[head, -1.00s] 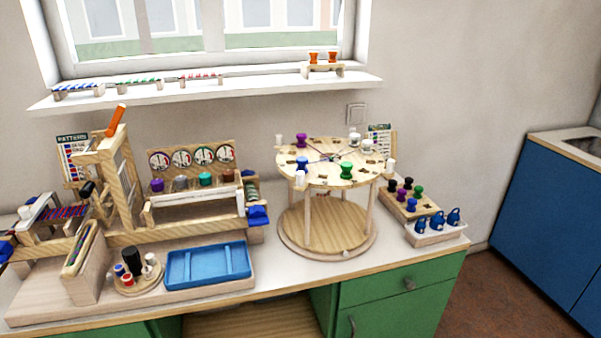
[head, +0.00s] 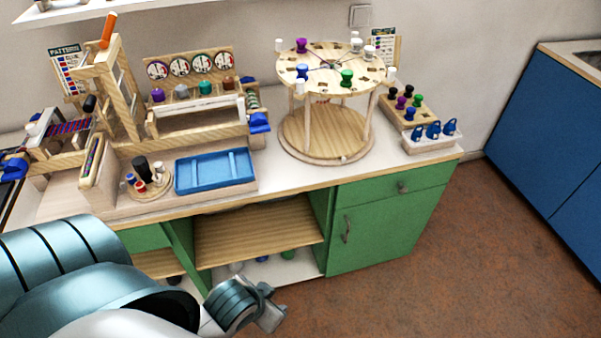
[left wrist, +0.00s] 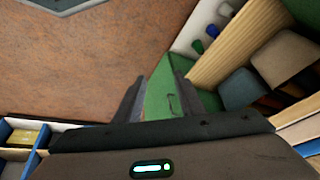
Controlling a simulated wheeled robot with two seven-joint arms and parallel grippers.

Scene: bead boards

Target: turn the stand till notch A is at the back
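The round wooden stand (head: 325,131) is on the right part of the bench in the head view. Its top disc (head: 322,86) rests on pale posts above a round base and carries purple, blue, green and white spools. Dark notches show in the top, but their letters are too small to read, so I cannot tell which is notch A. My left gripper (head: 270,311) is low in front of the bench, well below and apart from the stand. In the left wrist view its two fingers (left wrist: 157,82) are apart with nothing between them. My right gripper is not seen.
A blue tray (head: 216,186) and a wooden frame with an orange handle (head: 108,30) stand left of the stand. A spool rack (head: 430,110) and blue clips are to its right. Green cabinets (head: 378,225) are under the bench. The floor in front is clear.

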